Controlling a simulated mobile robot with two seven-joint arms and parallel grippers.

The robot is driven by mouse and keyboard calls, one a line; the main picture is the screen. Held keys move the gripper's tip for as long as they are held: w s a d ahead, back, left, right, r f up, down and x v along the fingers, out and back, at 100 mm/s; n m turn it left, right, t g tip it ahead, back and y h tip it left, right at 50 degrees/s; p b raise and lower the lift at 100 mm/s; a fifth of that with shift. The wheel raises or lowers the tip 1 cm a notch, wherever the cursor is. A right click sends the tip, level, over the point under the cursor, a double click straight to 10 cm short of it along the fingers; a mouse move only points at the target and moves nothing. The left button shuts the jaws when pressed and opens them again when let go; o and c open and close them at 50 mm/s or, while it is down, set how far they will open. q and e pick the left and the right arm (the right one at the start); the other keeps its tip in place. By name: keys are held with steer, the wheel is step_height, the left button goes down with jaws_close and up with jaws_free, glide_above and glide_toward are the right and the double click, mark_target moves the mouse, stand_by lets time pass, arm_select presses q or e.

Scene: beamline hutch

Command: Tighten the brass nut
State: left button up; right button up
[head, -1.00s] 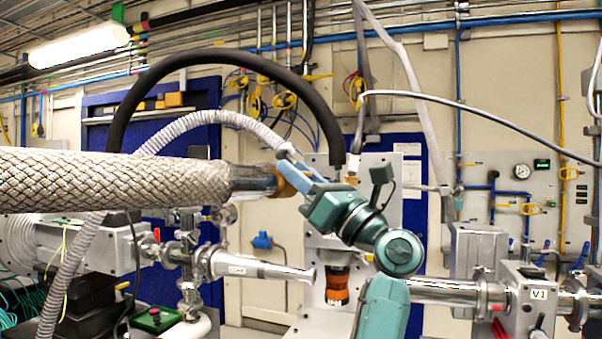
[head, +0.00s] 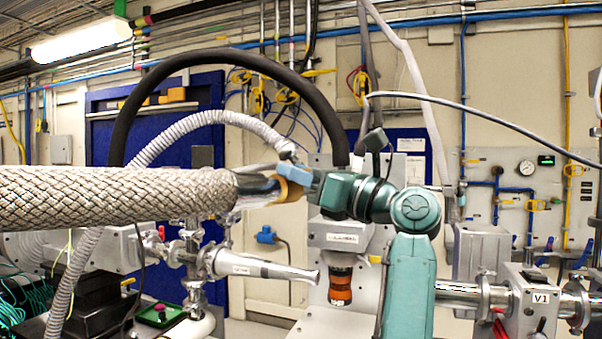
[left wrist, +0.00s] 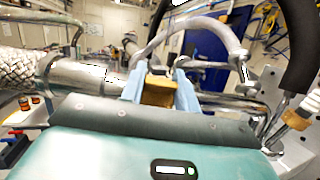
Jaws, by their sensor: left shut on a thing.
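The brass nut (head: 291,191) sits at the right end of the thick braided hose (head: 110,200), beside its shiny metal end (head: 254,189). My left gripper (head: 292,173), with light blue fingers on a teal wrist, is at the nut. In the left wrist view, the two fingers of the left gripper (left wrist: 159,88) stand on either side of the brass nut (left wrist: 160,94) and are shut on it. The fingers hide part of the nut. The nut's threads cannot be made out. My right gripper is not in view.
Below the hose, a steel tube (head: 262,268) points right towards a grey stand with an orange-and-black cylinder (head: 340,284). A black hose (head: 225,56) arches overhead behind my gripper. A steel pipe with a box marked V1 (head: 537,299) is at the right.

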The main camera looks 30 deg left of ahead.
arm_select(q)
steer(key=shift+r, duration=0.1)
steer(key=o, duration=1)
steer(key=b+v, duration=0.4)
steer(key=v, duration=0.9)
steer(key=shift+d, duration=0.1)
